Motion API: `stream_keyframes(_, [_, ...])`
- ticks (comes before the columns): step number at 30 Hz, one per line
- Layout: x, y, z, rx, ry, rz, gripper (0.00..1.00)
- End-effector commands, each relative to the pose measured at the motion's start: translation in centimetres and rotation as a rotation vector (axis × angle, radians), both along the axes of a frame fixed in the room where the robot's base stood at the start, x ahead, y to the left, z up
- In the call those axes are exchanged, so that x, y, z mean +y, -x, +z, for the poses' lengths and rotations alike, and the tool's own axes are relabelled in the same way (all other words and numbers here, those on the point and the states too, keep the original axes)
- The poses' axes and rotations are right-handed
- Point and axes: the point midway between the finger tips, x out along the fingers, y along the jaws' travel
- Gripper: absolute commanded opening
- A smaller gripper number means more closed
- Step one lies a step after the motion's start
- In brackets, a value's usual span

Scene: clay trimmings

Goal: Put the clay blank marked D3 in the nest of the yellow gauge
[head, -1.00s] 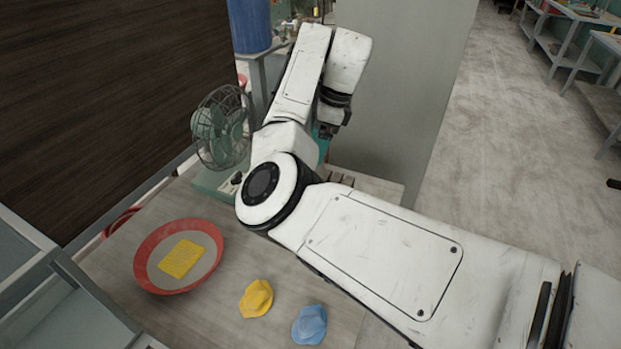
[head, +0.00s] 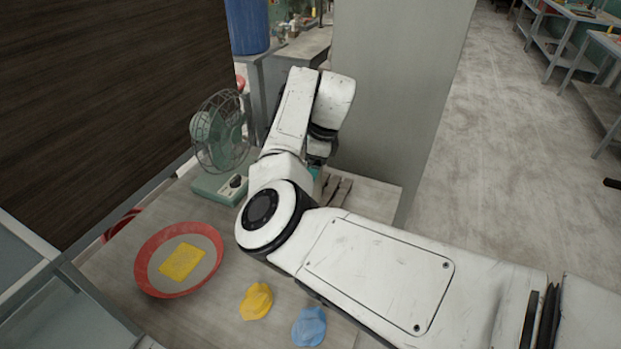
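No mark D3 is readable in the head view, so I cannot tell which thing is the clay blank. A yellow lumpy piece (head: 256,301) and a blue lumpy piece (head: 309,326) lie side by side on the table (head: 225,318). I cannot tell whether the yellow piece is the gauge, and no nest is clear. My gripper (head: 319,154) is over the table's far part, mostly hidden behind my arm; its fingers do not show clearly. A small teal thing (head: 314,172) peeks out just below it.
A red-rimmed bowl (head: 150,249) holds a yellow textured pad (head: 182,262). A green fan (head: 221,130) stands behind it. Slim dark tools (head: 336,189) lie at the table's far right. A grey wall panel (head: 395,90) rises behind. A shelf frame (head: 62,262) is at left.

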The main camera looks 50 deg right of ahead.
Motion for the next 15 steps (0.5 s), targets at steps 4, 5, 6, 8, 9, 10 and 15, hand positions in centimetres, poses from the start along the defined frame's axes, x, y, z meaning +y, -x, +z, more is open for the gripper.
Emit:
stream_keyframes(4, [-0.01,0.00,0.04,0.000,0.000,0.000,0.66])
stream_keyframes(5, [-0.01,0.00,0.04,0.000,0.000,0.000,0.63])
stream_keyframes(6, [-0.01,0.00,0.04,0.000,0.000,0.000,0.59])
stream_keyframes(8, [-0.02,0.00,0.05,0.000,0.000,0.000,0.54])
stream_keyframes(9, [-0.02,0.00,0.05,0.000,0.000,0.000,0.50])
stream_keyframes(10, [-0.02,0.00,0.05,0.000,0.000,0.000,0.47])
stream_keyframes(15, [-0.02,0.01,0.06,0.000,0.000,0.000,0.31])
